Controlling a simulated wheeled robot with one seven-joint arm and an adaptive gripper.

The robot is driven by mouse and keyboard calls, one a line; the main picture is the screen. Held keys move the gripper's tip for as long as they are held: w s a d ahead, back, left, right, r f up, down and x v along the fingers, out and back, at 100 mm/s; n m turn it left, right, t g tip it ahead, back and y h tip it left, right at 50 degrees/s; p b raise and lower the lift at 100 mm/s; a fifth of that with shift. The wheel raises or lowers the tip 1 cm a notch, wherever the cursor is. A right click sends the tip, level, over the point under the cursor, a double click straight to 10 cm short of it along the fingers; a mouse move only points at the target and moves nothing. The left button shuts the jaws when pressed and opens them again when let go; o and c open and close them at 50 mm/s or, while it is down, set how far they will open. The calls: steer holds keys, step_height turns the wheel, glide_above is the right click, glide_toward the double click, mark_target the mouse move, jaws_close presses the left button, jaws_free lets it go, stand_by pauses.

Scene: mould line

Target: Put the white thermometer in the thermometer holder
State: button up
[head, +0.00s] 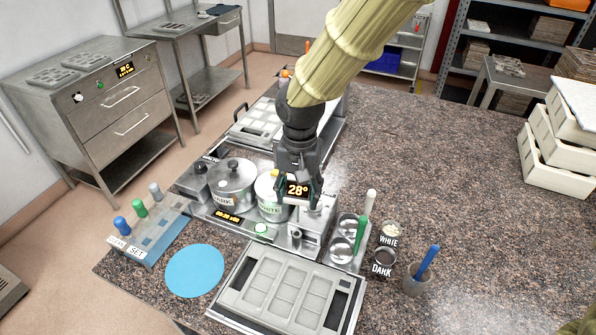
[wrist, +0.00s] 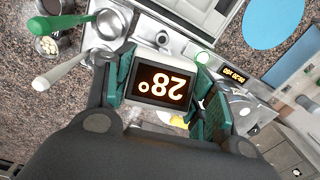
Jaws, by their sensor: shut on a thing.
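My gripper (head: 298,198) is shut on the thermometer's dark display head (wrist: 163,82), which reads 28° in both views. The probe below the head is hidden. The gripper is above the counter, beside the pot labelled WHITE (head: 268,211) and over a grey metal block (head: 311,222). I cannot tell whether that block is the thermometer holder, nor whether the thermometer touches it. The wrist view shows the green finger pads on both sides of the display.
The lidded dark pot (head: 232,183) stands left of the white pot. Ladles (head: 364,225), small bowls (head: 383,262) and a cup with a blue-handled tool (head: 417,281) are to the right. A mould (head: 285,287) and blue disc (head: 195,271) lie in front. The counter's right side is mostly clear.

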mark_target(297, 205)
steer(key=shift+s+a+f, duration=0.1)
steer(key=shift+s+a, duration=0.05)
steer(key=shift+s, duration=0.2)
steer(key=shift+s+f+b, duration=0.1)
steer(key=shift+f+b, duration=0.1)
steer(key=shift+b, duration=0.3)
steer(key=shift+w+f+b, duration=0.2)
steer(key=shift+f+b, duration=0.15)
steer(key=shift+f, duration=0.15)
steer(key=shift+w+f+b, duration=0.2)
steer(key=shift+f+b, duration=0.15)
steer(key=shift+f, duration=0.15)
steer(key=shift+s+f+b, duration=0.2)
steer(key=shift+s+b, duration=0.1)
steer(key=shift+w, duration=0.1)
steer(key=shift+p, duration=0.7)
stand_by(0.5)
steer(key=shift+f, duration=0.3)
steer(key=shift+f+b, duration=1.85)
steer(key=shift+f, duration=1.8)
